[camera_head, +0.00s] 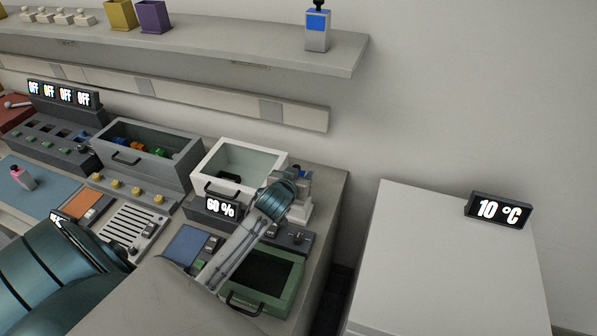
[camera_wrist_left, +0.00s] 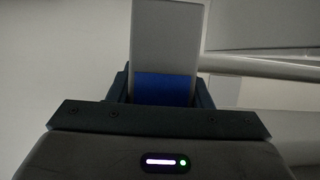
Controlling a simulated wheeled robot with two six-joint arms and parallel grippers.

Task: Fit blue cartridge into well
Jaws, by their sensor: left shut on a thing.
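My left gripper (camera_head: 299,181) is over the back right corner of the bench, mostly hidden behind its own wrist in the head view. In the left wrist view the left gripper (camera_wrist_left: 163,88) is shut on a pale grey block with a blue band, the blue cartridge (camera_wrist_left: 167,40). The blue band sits between the fingers and the pale part extends beyond them. A white stand-like piece (camera_head: 301,213) shows just below the gripper. I cannot tell whether it holds the well, and I see no clear well opening. My right gripper is not in view.
A shelf above holds a grey unit with a blue face (camera_head: 317,32). A white open bin (camera_head: 213,158), a grey drawer (camera_head: 187,171) and a green open drawer (camera_head: 283,306) are on the bench. A white cabinet (camera_head: 430,255) with a 10 °C display stands right, across a gap.

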